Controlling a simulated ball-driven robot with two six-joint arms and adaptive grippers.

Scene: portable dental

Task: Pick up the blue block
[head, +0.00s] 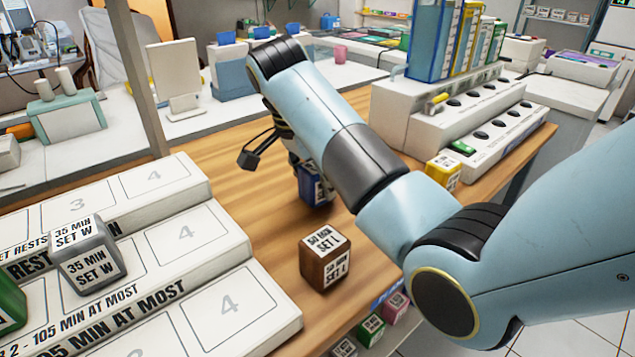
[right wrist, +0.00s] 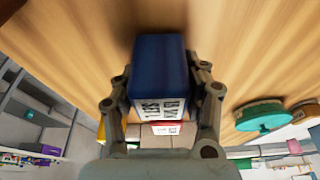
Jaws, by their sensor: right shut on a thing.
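The blue block (head: 313,186) is on the wooden table side of the scene, partly hidden behind my right arm in the head view. In the right wrist view the blue block (right wrist: 160,72) sits between the two fingers of my right gripper (right wrist: 160,88), which touch its sides. The right gripper is shut on it. White labels with dark print show on the block's near face. I cannot tell whether the block rests on the table or is slightly raised. My left gripper is not in view.
A brown block (head: 326,258) stands on the wooden table (head: 262,215) nearer the camera. A grey block (head: 88,254) sits on the white stepped rack (head: 222,308) at left. A yellow block (head: 443,173) stands by the white unit (head: 420,125) at right.

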